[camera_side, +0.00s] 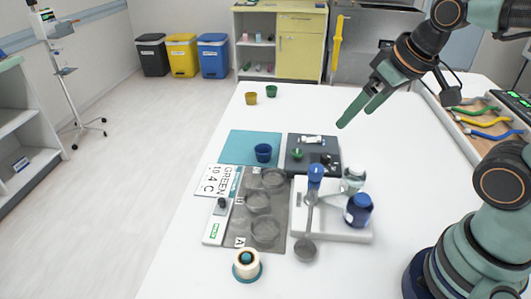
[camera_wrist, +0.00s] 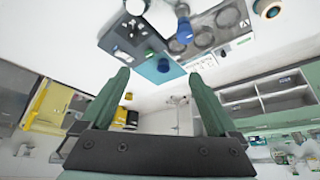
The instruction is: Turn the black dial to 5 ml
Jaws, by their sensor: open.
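A dark grey panel box (camera_side: 294,165) stands on the white table, right of a teal mat. On it are a green knob (camera_side: 297,153), a white part (camera_side: 312,139) and a small black knob-like part (camera_side: 326,158), which may be the black dial. Another black knob (camera_side: 221,205) sits on a white strip device (camera_side: 214,231) at the left. Scale marks are too small to read on either. My gripper (camera_side: 357,117) is open and empty, above and right of the panel box. In the wrist view the open fingers (camera_wrist: 158,76) show with the panel box (camera_wrist: 122,42) beyond them.
A white stand (camera_side: 335,231) holds a blue bottle (camera_side: 359,209), a blue-topped item and a spoon. Clear dishes (camera_side: 265,230) lie on a grey mat. A blue cup (camera_side: 263,152) stands on the teal mat (camera_side: 236,147).

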